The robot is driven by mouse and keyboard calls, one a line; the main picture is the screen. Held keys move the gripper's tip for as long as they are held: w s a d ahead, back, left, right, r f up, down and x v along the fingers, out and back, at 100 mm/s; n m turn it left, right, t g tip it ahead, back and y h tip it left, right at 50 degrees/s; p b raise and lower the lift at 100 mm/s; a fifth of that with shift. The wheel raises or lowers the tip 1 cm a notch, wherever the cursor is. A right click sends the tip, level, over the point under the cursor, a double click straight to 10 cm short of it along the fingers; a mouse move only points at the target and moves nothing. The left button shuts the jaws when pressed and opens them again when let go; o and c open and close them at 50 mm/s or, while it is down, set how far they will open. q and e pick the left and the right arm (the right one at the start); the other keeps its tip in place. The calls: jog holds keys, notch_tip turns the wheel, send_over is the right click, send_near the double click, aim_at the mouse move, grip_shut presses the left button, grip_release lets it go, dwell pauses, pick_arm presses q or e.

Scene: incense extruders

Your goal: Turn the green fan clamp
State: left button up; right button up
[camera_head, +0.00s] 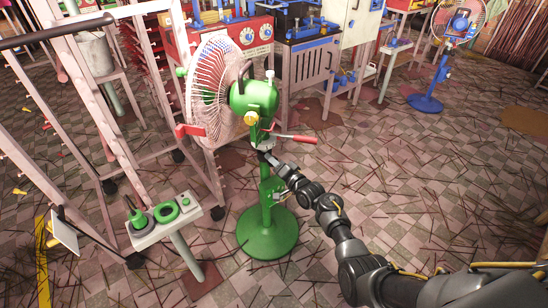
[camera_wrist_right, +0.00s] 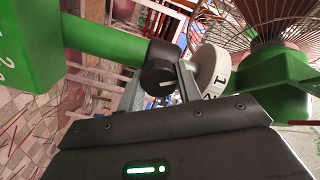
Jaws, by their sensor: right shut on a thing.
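The green fan (camera_head: 252,100) stands upright on a round green base, with a white wire cage on its left. My right gripper (camera_head: 264,148) reaches the fan's neck from the lower right, just below the motor housing. In the right wrist view, a dark round clamp knob (camera_wrist_right: 159,68) with a pale mark sits at the end of a green cylinder (camera_wrist_right: 105,42). My right gripper (camera_wrist_right: 182,82) is shut on the clamp, its body filling the bottom of that view. The exact finger contact is partly hidden. My left gripper is not in view.
A red-handled lever (camera_head: 300,139) sticks out right of the fan's neck. A pale numbered dial (camera_wrist_right: 210,68) is close beside the gripper. A small stand (camera_head: 178,226) with green parts is left of the base. Open tiled floor with thin sticks lies to the right.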

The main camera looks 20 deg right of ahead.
jog(key=m+p, duration=0.1)
jog(key=m, duration=0.1)
jog(key=shift+r+m, duration=0.15)
jog(key=shift+m, duration=0.15)
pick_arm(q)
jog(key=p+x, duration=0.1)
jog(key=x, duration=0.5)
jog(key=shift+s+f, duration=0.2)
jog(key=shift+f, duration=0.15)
pick_arm(e)
jog(key=shift+m, duration=1.6)
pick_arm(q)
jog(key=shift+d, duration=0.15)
pick_arm(e)
jog(key=o, duration=1)
jog(key=shift+f, duration=0.2)
pick_arm(q)
jog(key=shift+p, duration=0.3)
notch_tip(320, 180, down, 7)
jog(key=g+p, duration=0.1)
jog(key=p, duration=0.2)
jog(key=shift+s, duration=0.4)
pick_arm(e)
jog(key=v, duration=1)
jog(key=shift+s+d, duration=0.15)
jog(key=shift+s, duration=0.2)
